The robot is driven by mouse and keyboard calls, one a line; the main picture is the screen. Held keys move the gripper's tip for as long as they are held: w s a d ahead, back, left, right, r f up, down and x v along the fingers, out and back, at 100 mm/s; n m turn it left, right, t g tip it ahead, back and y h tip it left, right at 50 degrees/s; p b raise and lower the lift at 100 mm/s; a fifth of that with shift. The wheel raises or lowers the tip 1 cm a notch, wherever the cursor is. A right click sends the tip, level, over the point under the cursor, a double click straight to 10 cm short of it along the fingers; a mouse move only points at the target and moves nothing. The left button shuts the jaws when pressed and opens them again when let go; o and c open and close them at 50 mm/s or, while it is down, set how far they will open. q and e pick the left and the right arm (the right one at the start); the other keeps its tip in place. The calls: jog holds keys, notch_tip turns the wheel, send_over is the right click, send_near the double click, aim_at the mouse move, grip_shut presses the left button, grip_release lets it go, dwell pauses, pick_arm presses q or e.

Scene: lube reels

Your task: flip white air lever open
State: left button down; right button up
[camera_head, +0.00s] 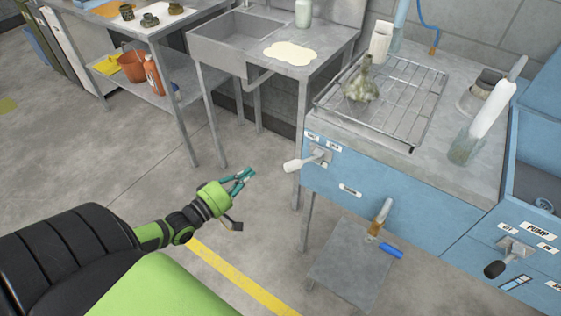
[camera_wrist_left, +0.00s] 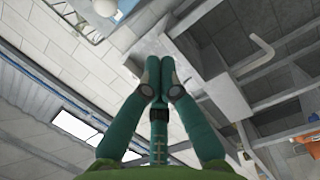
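The white lever (camera_head: 294,165) sticks out to the left from a grey metal bracket (camera_head: 320,155) on the front of the blue bench (camera_head: 405,205). Two small labels are above the bracket and another label (camera_head: 349,190) is below; their text is too small to read surely. My left gripper (camera_head: 245,180), with teal fingers, is left of the lever and apart from it. My right gripper is not in view.
A black lever (camera_head: 496,268) is on the pump panel at right. A wire rack (camera_head: 400,110) with a greenish flask (camera_head: 362,82) lies on the bench. Below, a low grey platform (camera_head: 345,275) holds a small bottle (camera_head: 379,217). A sink table (camera_head: 300,62) stands behind; open floor surrounds the gripper.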

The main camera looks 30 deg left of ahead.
aim_at(302, 162)
pick_arm(q)
jog(key=shift+w+d+r+n+t, duration=0.1)
jog(key=shift+d+r+n+t, duration=0.05)
jog(key=shift+r, duration=0.45)
jog(key=shift+w+d+r+n+t, duration=0.1)
jog(key=shift+r+n+t, duration=0.05)
jog(key=shift+r, duration=0.45)
jog(key=shift+w, duration=0.1)
jog(key=w+d+p, duration=0.2)
jog(key=w+d, duration=0.3)
jog(key=w, duration=0.2)
jog(key=shift+w+d+f, duration=0.15)
jog(key=shift+w, duration=0.15)
jog(key=shift+d, duration=0.1)
